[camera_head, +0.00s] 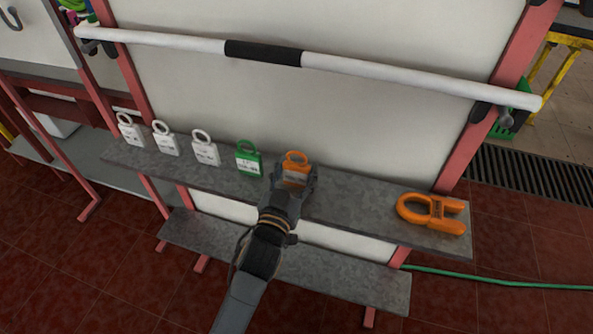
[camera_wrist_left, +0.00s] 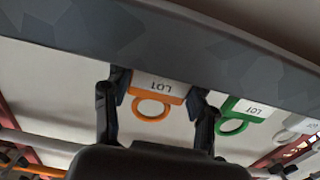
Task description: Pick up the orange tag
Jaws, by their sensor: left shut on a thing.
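The orange tag (camera_head: 297,165) has a ring on top and stands on the upper grey shelf, right of the green tag (camera_head: 248,158). My left gripper (camera_head: 295,182) is shut on the orange tag, with one finger on each side of it. In the left wrist view the orange tag (camera_wrist_left: 156,94) shows its ring and a white label reading LOT between the fingertips (camera_wrist_left: 160,100). The lower part of the tag is partly hidden by my gripper in the head view. My right gripper is in neither view.
Several white tags (camera_head: 205,149) stand left of the green one. A larger orange shackle-shaped piece (camera_head: 432,213) lies at the shelf's right end. A white rail (camera_head: 400,82) with a black middle runs above the shelf (camera_head: 355,200). The shelf is bare between the orange tag and the shackle piece.

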